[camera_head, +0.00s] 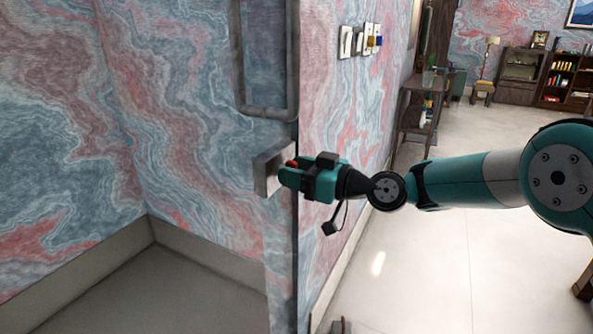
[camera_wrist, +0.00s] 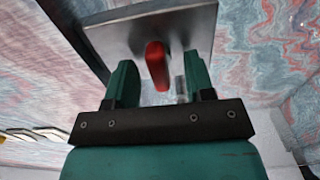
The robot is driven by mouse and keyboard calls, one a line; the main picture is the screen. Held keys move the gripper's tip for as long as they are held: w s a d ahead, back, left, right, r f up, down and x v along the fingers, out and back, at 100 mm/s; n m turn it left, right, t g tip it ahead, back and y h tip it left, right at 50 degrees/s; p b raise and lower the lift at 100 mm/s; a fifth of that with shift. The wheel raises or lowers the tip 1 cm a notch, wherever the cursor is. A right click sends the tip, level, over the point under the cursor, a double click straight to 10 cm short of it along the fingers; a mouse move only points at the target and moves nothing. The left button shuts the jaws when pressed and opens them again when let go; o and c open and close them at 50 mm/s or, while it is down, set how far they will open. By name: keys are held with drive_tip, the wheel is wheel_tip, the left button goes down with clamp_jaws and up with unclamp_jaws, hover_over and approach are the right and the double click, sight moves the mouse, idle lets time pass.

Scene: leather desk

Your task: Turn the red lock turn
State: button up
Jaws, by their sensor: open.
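The red lock turn (camera_wrist: 156,66) sticks out from a grey metal plate (camera_wrist: 118,30) in the wrist view. My gripper (camera_wrist: 155,82) is open, with one teal finger on each side of the red turn. Gaps show between the turn and both fingers, and the right finger looks a little nearer. In the head view, the red turn (camera_head: 291,164) shows as a small red spot at the fingertips of my gripper (camera_head: 286,172).
A grey pipe (camera_head: 266,111) runs down the wall above the plate. Wall switches with blue and yellow parts (camera_head: 360,41) are to the upper right. A wooden table (camera_head: 420,90) stands farther back. The floor right of the wall (camera_head: 450,270) is mostly clear.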

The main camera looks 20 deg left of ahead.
drive_tip(key=c, duration=0.9)
drive_tip(key=shift+m, duration=0.5)
drive_tip(key=m, duration=0.3)
drive_tip(key=shift+w+m+p, duration=0.15)
drive_tip(key=shift+m+p, duration=0.2)
drive_tip(key=shift+m, duration=0.05)
drive_tip(key=m+p, duration=0.1)
drive_tip(key=m, duration=0.3)
drive_tip(key=shift+m, duration=0.3)
drive_tip(key=m+p, duration=0.2)
drive_tip(key=m, duration=0.3)
drive_tip(key=shift+w+d+p, duration=0.1)
drive_tip(key=shift+w+p, duration=0.05)
drive_tip(key=shift+p, duration=0.25)
drive_tip(key=shift+f+m+p, duration=0.2)
drive_tip(key=shift+m+p, duration=0.4)
drive_tip(key=shift+m, duration=1.4)
